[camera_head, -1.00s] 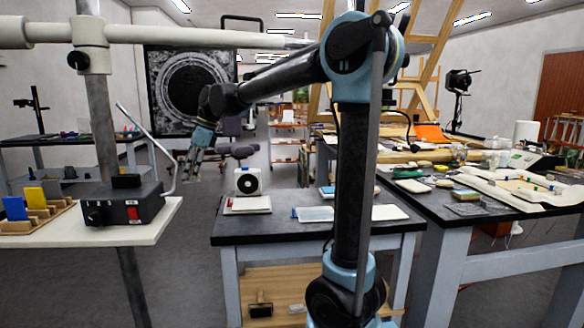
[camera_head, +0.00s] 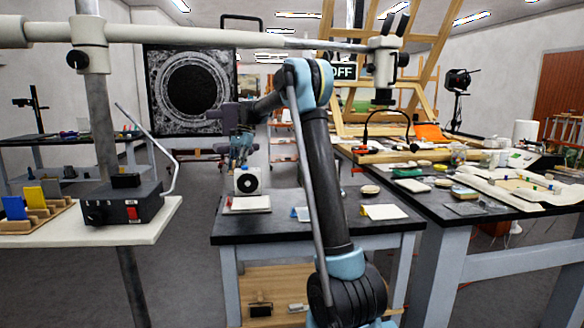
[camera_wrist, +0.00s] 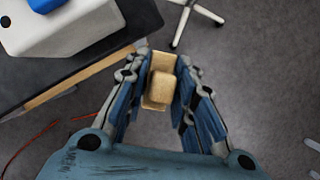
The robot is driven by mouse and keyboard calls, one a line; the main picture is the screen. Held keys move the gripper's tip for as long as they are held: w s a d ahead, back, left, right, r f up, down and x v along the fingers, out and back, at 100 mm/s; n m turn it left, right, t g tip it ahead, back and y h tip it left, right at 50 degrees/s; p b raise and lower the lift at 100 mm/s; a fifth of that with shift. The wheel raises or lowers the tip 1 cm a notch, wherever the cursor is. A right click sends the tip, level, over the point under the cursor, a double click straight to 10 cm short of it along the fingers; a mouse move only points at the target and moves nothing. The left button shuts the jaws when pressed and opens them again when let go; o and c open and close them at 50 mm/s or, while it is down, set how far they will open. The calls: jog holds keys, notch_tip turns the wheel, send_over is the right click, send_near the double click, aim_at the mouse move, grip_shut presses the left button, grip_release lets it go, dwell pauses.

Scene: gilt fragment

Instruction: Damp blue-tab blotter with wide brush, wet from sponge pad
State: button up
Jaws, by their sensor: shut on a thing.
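My gripper (camera_head: 240,155) is at left of centre in the head view, just above and behind a white box with a black round face. In the wrist view my gripper (camera_wrist: 162,95) is shut on a tan, wood-like block, probably the wide brush (camera_wrist: 160,88); no bristles show. The blotter with a blue tab (camera_head: 300,213) lies flat on the small dark table, partly hidden by my arm. A pale sheet with a yellow tab (camera_head: 384,212) lies right of my arm. I cannot make out the sponge pad; my arm covers the middle of the table.
The white box (camera_head: 248,182) stands at the small table's (camera_head: 270,228) left rear, behind a white pad (camera_head: 250,204). It also shows in the wrist view (camera_wrist: 60,30). A dark control box (camera_head: 122,203) stands on the left bench. A cluttered bench is at right. The floor below my gripper is clear.

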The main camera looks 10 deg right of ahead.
jog(key=w+d+f+n+h, duration=0.1)
jog(key=w+d+f, duration=0.3)
jog(key=d, duration=0.5)
jog(key=w+d+f+n+h, duration=0.1)
jog(key=w+d+f+n, duration=0.3)
jog(key=w+d, duration=0.3)
jog(key=w+d+f+n+g, duration=0.1)
jog(key=w+d+f, duration=0.3)
jog(key=d, duration=0.7)
jog(key=shift+w+d+f+n+h, duration=0.15)
jog(key=shift+w+d+n+h, duration=0.2)
jog(key=shift+w+n, duration=0.5)
jog(key=shift+s, duration=0.2)
